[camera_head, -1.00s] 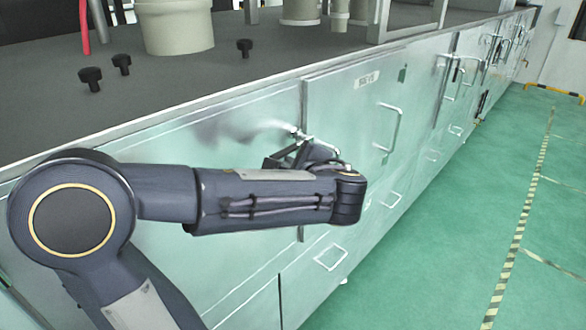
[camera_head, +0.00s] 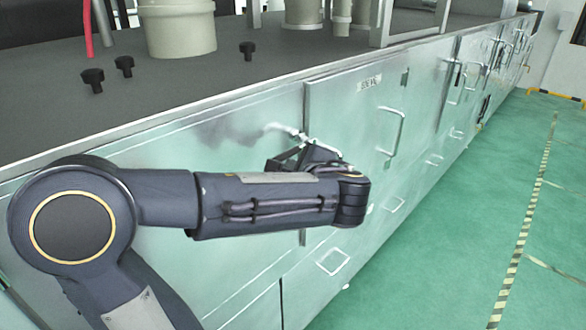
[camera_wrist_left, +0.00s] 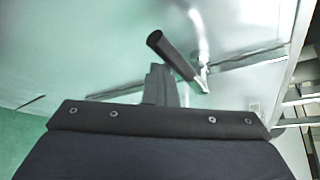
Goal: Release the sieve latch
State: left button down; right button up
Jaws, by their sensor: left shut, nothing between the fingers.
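The latch (camera_head: 288,131) is a small silver lever on the green-tinted metal cabinet front, by the seam left of a door. It also shows in the left wrist view (camera_wrist_left: 202,45) as a bright, blurred lever. My left gripper (camera_head: 290,154) is just below the latch, shut and empty, and partly hidden by my forearm. In the left wrist view, its dark fingers (camera_wrist_left: 160,84) lie close to the left of the lever. A dark cylindrical piece (camera_wrist_left: 170,54) lies beside the lever; whether anything touches the latch is unclear. My right gripper is not in view.
The cabinet door (camera_head: 350,140) has a bar handle (camera_head: 391,131) to the right of the latch. More doors and handles continue along the front. The grey top (camera_head: 200,75) carries black knobs and pale cylinders. Green floor (camera_head: 450,240) is open at the right.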

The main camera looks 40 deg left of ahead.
pick_arm(q)
notch_tip(320, 180, down, 5)
jog(key=b, duration=0.3)
jog(key=d+r, duration=0.6)
jog(key=d, duration=0.3)
jog(key=shift+s+d, duration=0.2)
jog(key=shift+s, duration=0.2)
jog(key=shift+r, duration=0.1)
jog(key=s+a+f+n+g+h, duration=0.2)
jog(key=s+f+n+g+h, duration=0.3)
jog(key=s+f+h, duration=0.65)
jog(key=s+d+f+n+t+h, duration=0.3)
jog(key=s+d+f+n+h, duration=0.2)
jog(key=s+d+f+n, duration=0.2)
jog(key=d+f+n, duration=0.1)
jog(key=d+n, duration=0.1)
jog(key=shift+s+d+f+n+t, duration=0.15)
jog(key=shift+s+d+n+t, duration=0.15)
jog(key=shift+s+d, duration=0.05)
